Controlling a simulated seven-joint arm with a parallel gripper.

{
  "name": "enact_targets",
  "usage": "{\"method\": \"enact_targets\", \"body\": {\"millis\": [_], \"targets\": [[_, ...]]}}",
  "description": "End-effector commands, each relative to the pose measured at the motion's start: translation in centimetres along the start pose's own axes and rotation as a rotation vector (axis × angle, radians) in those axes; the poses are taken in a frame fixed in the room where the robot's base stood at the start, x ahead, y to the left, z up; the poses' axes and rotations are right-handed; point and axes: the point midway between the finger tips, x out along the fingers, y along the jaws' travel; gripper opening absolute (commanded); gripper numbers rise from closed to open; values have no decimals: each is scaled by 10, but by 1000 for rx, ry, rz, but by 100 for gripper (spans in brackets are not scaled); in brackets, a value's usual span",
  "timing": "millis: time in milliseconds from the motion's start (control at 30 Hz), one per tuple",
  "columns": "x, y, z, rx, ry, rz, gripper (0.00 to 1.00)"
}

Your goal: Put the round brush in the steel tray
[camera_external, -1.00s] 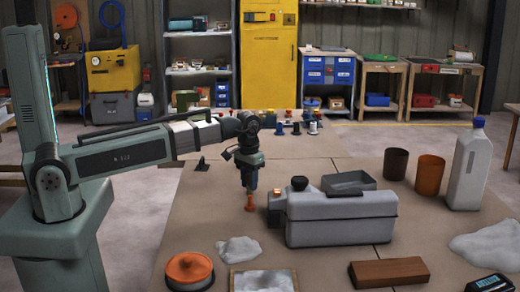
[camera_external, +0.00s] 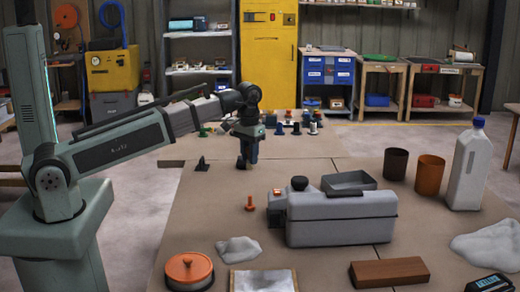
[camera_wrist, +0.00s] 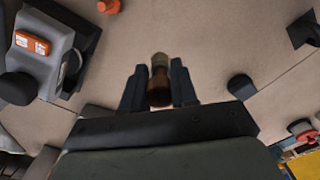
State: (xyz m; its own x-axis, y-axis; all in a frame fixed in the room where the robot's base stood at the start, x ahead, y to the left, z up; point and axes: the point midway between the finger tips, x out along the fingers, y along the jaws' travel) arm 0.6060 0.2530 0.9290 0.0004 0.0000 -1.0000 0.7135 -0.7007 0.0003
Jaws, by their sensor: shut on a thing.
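My gripper (camera_external: 243,163) hangs above the far middle of the table, left of the tray. In the wrist view its two dark fingers (camera_wrist: 158,75) are shut on a short brown round thing, which looks like the round brush (camera_wrist: 159,90). Its end shows darker brown and its far part is paler. In the external view the brush is hard to make out against the dark fingers. The steel tray (camera_external: 349,189) is a shallow grey open box right of the gripper, partly hidden behind a grey case.
The long grey case (camera_external: 340,220) stands in front of the tray. An orange bolt-like piece (camera_external: 250,203) stands alone nearer the camera. Several small pegs (camera_external: 300,127) stand at the back.

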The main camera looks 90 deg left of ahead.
Motion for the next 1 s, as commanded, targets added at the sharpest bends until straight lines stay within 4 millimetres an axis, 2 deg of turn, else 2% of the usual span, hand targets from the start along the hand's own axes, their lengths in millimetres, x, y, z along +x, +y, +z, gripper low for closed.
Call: {"method": "enact_targets", "body": {"millis": [167,267,467,800,1000], "targets": [[-2,17,6,29,0,0,0],[1,38,0,57,-1,0,0],[0,94,-48,102,0,1,0],[-3,191,-153,132,0,2,0],[-7,224,-208,104,1,2,0]]}}
